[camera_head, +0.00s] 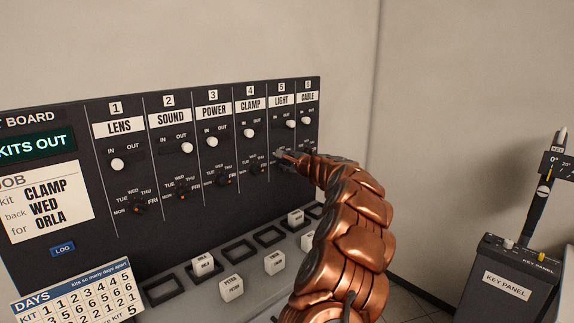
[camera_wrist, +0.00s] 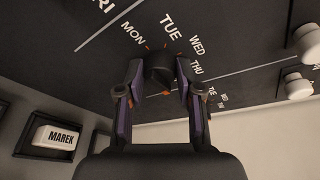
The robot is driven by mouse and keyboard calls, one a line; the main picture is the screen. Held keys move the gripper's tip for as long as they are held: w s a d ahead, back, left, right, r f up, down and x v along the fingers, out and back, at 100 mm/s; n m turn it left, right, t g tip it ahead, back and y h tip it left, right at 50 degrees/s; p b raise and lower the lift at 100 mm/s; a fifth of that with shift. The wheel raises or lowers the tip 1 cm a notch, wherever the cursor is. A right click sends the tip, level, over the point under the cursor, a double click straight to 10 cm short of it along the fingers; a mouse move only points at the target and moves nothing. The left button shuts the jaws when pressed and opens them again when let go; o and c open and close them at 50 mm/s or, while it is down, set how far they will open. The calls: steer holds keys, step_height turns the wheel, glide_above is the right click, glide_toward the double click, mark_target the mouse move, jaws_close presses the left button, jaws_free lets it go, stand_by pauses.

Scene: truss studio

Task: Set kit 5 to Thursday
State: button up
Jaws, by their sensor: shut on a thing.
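The dark board (camera_head: 60,220) has numbered kit columns, each with a white in/out switch and a day dial. Kit 5's column is headed LIGHT (camera_head: 282,100), and its white switch (camera_head: 290,124) is toward OUT. My gripper (camera_head: 284,157) is at the dial low in that column and hides most of it. In the wrist view my gripper (camera_wrist: 160,90) has its two fingers on either side of the black dial knob (camera_wrist: 158,70), touching it. MON (camera_wrist: 132,34), TUE (camera_wrist: 172,26), WED (camera_wrist: 197,46) and THU (camera_wrist: 197,68) show around it. I cannot tell where its pointer stands.
Kit 4's dial (camera_head: 257,169) is just left and kit 6's switch (camera_head: 306,120) is up to the right. Below is a shelf with name blocks (camera_head: 231,288) and dark sockets (camera_head: 164,290). A key panel (camera_head: 507,285) stands apart at right.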

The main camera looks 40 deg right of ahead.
steer(key=f+n+b, duration=0.1)
steer(key=b, duration=0.2)
steer(key=shift+b, duration=0.35)
steer(key=n+t+h+b, duration=0.1)
steer(key=n+b, duration=0.1)
steer(key=b, duration=0.5)
steer(key=shift+a+f, duration=0.1)
steer(key=n+b, duration=0.3)
steer(key=b, duration=0.4)
steer(key=shift+n+t+h+b, duration=0.3)
steer(key=shift+t+h, duration=0.1)
steer(key=shift+r+n+b, duration=0.25)
steer(key=shift+n+b, duration=0.15)
steer(key=shift+b, duration=0.3)
steer(key=o, duration=1.2)
steer(key=shift+c, duration=0.2)
steer(key=shift+r, duration=0.1)
